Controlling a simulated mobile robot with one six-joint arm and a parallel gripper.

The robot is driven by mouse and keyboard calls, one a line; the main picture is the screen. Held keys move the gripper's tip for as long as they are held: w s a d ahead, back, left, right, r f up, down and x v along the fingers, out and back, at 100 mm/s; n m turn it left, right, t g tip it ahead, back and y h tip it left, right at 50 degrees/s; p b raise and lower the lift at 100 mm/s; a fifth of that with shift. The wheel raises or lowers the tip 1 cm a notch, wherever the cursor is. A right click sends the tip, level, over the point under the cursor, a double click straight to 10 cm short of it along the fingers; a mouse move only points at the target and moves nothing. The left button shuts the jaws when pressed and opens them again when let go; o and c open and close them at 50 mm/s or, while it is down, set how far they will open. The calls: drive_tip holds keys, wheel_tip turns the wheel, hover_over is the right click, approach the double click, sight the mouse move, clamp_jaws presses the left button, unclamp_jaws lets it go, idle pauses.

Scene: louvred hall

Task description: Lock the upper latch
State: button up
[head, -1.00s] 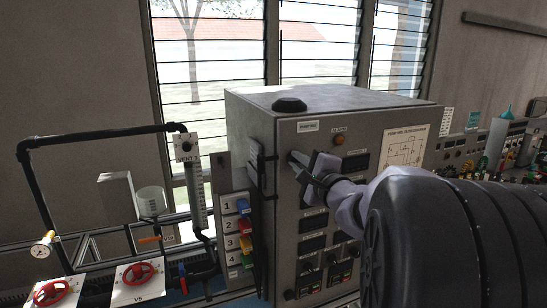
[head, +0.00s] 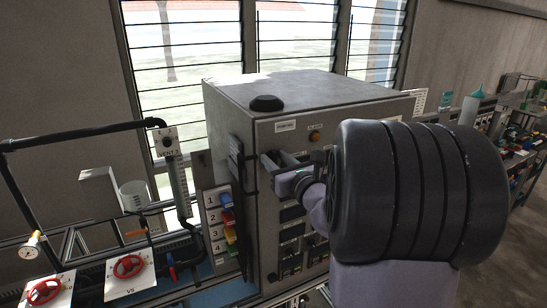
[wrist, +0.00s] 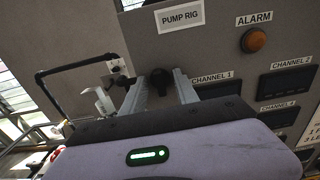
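The grey cabinet (head: 300,100) carries a "PUMP RIG" label. Its upper latch (wrist: 160,79) is a dark knob below that label at the door's left side. My gripper (wrist: 158,88) is open, one finger on each side of the latch, with a gap visible around the knob. I cannot tell whether the latch is turned. In the head view my gripper (head: 276,162) is at the upper left of the cabinet front, and its fingers and my arm hide the latch. A lower dark latch (head: 272,277) shows at the bottom left of the door.
An orange alarm lamp (head: 315,137) and channel displays (wrist: 286,82) are on the cabinet front. Numbered coloured switches (head: 227,219), red valve wheels (head: 128,266) and black piping (head: 80,135) stand to the left. A cluttered bench runs along the right.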

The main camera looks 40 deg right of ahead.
drive_tip(key=b+v, duration=0.1)
drive_tip(key=v, duration=0.6)
